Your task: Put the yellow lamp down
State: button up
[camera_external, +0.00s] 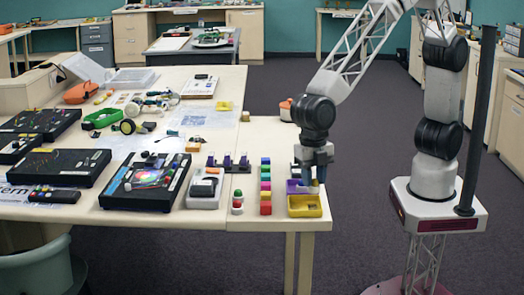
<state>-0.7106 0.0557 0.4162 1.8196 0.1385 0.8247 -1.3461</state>
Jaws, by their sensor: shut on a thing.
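My gripper (314,186) points down over the small sorting trays at the right end of the table. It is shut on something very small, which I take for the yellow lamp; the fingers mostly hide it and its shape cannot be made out. A yellow tray (293,210) lies at the table's front right corner, just in front of the gripper. A purple tray (293,187) lies behind it, partly hidden by the fingers. I cannot tell whether the fingertips touch a tray.
A row of coloured blocks (265,188) stands left of the trays. Beside it are red and green pieces (237,205) and a white multimeter-like device (205,188). An orange object (286,110) lies behind the gripper. The table's right edge is close to the trays.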

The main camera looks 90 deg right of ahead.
jog(key=shift+w+a+f, duration=0.2)
jog(key=shift+w+a, duration=0.9)
jog(key=shift+w, duration=0.2)
jog(key=shift+f, duration=1.75)
jog(key=shift+f, duration=0.1)
jog(key=o, duration=0.7)
jog(key=r, duration=0.8)
jog(key=d+r, duration=0.1)
jog(key=r, duration=0.3)
jog(key=shift+w+d+r, duration=0.1)
jog(key=shift+w, duration=0.15)
jog(key=shift+d, duration=0.1)
